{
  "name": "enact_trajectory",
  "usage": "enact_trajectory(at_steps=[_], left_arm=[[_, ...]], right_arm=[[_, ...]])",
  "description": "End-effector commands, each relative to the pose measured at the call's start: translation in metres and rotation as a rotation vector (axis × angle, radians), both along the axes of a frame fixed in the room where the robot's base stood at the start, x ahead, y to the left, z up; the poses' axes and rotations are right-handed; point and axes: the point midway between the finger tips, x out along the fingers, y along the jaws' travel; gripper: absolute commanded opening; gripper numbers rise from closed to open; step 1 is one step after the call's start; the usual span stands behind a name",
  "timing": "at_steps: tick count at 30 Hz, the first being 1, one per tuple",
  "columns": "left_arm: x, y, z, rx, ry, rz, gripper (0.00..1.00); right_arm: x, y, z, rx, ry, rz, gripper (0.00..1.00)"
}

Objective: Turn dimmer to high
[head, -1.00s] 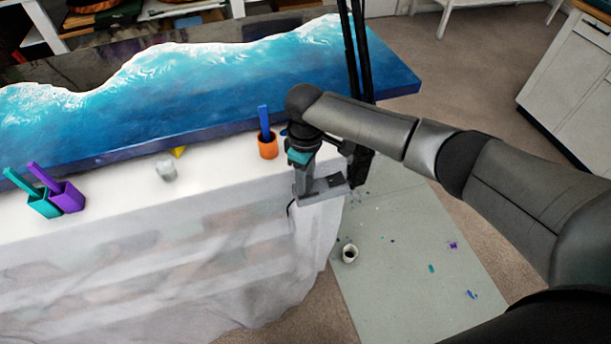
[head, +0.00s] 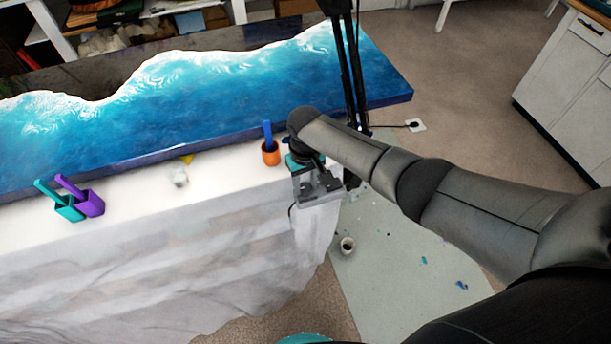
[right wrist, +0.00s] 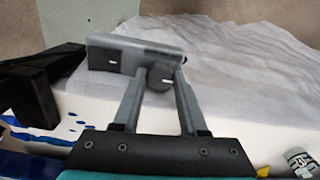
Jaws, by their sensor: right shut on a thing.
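The dimmer is a grey box (head: 322,192) at the right end of the white-covered table, below my right wrist. In the right wrist view the box (right wrist: 104,54) has a round dark grey knob (right wrist: 160,78) with a small white mark. My right gripper (right wrist: 158,74) is shut on this knob, one finger on each side. It also shows in the head view (head: 310,178), largely hidden by my own wrist. My left gripper is not in view.
A blue resin slab (head: 215,95) lies along the table's back. An orange cup (head: 271,158) with a blue stick stands left of my gripper. Teal (head: 70,213) and purple (head: 92,206) cups stand far left. A black stand (head: 352,75) rises behind my arm. A small cup (head: 347,245) sits on the floor mat.

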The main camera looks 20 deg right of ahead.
Motion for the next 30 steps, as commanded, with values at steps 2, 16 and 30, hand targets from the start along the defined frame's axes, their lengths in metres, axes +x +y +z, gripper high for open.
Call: enact_trajectory(at_steps=[2, 16, 30], left_arm=[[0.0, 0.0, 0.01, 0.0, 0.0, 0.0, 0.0], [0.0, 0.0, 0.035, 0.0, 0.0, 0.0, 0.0], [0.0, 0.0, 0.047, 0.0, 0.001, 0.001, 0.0]], right_arm=[[0.0, 0.001, 0.004, 0.003, 0.0, -0.075, 0.0], [0.001, 0.001, 0.003, 0.002, 0.0, -0.521, 0.0], [0.002, 0.001, 0.002, 0.001, -0.004, -0.913, 0.0]])
